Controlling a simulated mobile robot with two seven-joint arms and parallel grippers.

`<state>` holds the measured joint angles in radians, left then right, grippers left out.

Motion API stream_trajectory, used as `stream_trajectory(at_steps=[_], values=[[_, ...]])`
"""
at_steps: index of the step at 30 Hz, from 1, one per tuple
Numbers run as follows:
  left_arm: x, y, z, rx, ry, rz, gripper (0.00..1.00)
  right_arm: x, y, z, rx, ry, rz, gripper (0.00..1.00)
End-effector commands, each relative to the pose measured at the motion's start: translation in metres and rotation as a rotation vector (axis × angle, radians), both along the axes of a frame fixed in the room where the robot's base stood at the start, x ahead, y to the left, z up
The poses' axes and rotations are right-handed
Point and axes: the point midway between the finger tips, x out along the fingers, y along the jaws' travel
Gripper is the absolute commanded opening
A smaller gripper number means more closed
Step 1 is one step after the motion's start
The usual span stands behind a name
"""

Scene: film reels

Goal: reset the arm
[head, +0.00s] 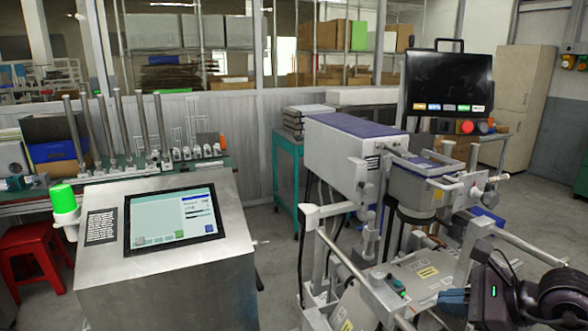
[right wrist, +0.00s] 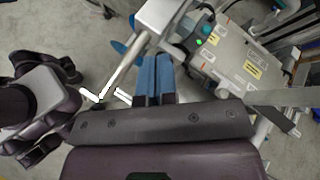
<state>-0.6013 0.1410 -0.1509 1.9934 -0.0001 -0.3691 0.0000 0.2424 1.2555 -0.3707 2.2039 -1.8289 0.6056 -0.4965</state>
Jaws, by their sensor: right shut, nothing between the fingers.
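My right gripper (head: 452,297) is at the lower right of the head view, its blue fingers pointing left beside the metal machine frame (head: 385,290). In the right wrist view the blue fingers of my right gripper (right wrist: 152,70) lie close together, shut with nothing between them. A metal bar of the machine runs beside them there, and I cannot tell how close it is. My left gripper is not in the head view.
A machine with a white housing (head: 342,155) and a dark monitor (head: 449,84) stands at the right. A steel console (head: 165,278) with a touch screen (head: 172,218) and green lamp (head: 64,200) stands at the left, near a red stool (head: 34,250). Grey floor (head: 278,275) shows between them.

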Motion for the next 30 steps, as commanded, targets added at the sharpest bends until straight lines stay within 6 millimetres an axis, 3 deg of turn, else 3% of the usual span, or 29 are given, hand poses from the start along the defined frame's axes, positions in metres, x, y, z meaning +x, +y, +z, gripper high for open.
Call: stream_trajectory(at_steps=[4,9,13,17,23,26,30], values=[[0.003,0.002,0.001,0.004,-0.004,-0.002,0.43,-0.015,0.034,0.008,0.346,0.057,-0.035,0.00],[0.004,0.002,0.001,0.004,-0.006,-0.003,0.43,-0.026,0.053,0.029,0.840,0.149,-0.154,0.00],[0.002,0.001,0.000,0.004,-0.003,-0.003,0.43,-0.029,0.045,0.040,1.230,0.228,-0.305,0.00],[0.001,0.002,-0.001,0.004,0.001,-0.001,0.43,-0.030,0.020,0.038,1.603,0.308,-0.504,0.00],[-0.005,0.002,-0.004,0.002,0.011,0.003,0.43,-0.044,-0.029,-0.002,2.120,0.421,-0.903,0.00],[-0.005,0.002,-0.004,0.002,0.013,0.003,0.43,-0.060,-0.050,-0.036,2.344,0.472,-1.147,0.00],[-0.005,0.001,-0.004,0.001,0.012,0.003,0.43,-0.097,-0.065,-0.092,2.603,0.536,-1.541,0.00]])
